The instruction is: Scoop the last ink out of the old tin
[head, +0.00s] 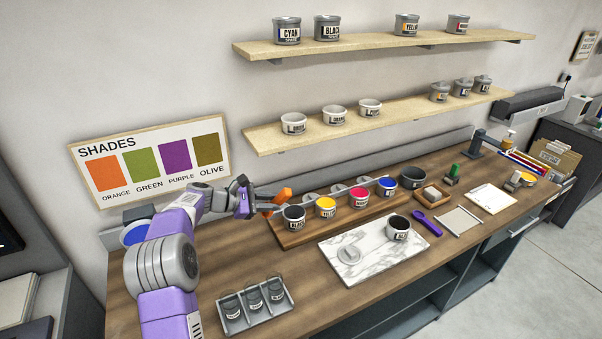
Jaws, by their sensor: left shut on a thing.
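My left gripper (277,201) reaches in from the left and is shut, its orange fingertips at the left rim of a tin of black ink (294,222). What it grips is mostly hidden, but looks like the grey handle of a scoop at that tin. Tins of yellow (326,212), magenta (359,202) and blue ink (386,191) stand to its right, with similar grey handles. A dark tin (411,183) follows in the row. Another tin with dark contents (399,235) stands on the marble slab (375,262). I cannot tell which is the old tin. My right gripper is out of view.
A grey tray with small dark jars (254,324) is at the front left. Wall shelves (385,123) hold more tins. Bare worktop shows between tray and slab.

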